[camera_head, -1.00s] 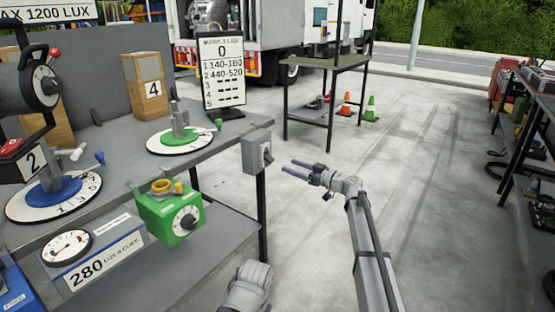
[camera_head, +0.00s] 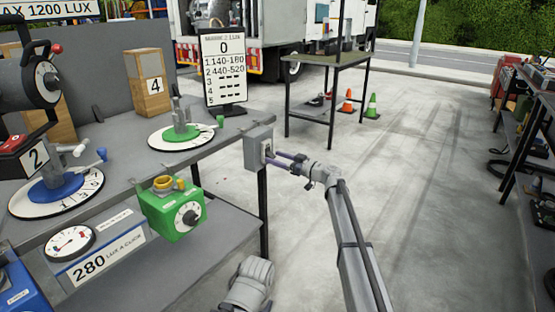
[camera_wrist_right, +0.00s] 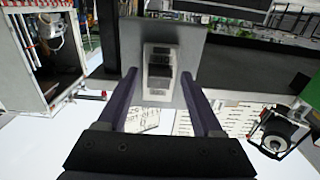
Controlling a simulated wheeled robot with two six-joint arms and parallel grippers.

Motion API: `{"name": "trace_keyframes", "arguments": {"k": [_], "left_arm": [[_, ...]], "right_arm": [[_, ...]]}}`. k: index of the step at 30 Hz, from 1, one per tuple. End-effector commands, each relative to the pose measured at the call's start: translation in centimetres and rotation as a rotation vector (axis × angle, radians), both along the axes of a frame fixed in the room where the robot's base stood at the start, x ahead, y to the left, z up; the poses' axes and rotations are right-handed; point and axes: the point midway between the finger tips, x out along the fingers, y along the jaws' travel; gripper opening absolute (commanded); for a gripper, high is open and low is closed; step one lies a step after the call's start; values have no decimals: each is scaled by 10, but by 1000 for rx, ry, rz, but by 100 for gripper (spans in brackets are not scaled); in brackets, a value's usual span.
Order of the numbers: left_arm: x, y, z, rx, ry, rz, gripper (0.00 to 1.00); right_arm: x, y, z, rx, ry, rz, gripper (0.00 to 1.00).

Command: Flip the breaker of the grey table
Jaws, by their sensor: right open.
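The breaker is a grey box (camera_head: 257,147) on the right end of the grey table (camera_head: 226,140), with a switch (camera_head: 267,150) on its right-hand face. In the right wrist view the box (camera_wrist_right: 188,38) is straight ahead, and its pale switch plate with a dark middle (camera_wrist_right: 160,66) sits between the fingers. My right gripper (camera_head: 279,159) is open, with its purple fingertips close to the switch. It also shows in the right wrist view (camera_wrist_right: 160,76), its fingers either side of the plate. I cannot tell whether they touch. My left gripper is not in view.
A green box with a dial (camera_head: 175,210) hangs near the table's front edge. Open floor (camera_head: 420,200) lies to the right, before shelves (camera_head: 525,125).

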Motion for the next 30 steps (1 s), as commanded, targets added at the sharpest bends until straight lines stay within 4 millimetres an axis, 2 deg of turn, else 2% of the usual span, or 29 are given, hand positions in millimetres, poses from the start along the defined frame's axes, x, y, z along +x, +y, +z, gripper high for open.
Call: {"name": "trace_keyframes", "arguments": {"k": [2,19,26,30], "left_arm": [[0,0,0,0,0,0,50],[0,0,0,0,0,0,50],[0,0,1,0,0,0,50],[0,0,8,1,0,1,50]], "right_arm": [[0,0,0,0,0,0,63],[0,0,0,0,0,0,0],[0,0,0,-1,1,1,0],[-1,-1,4,-15,11,1,0]]}}
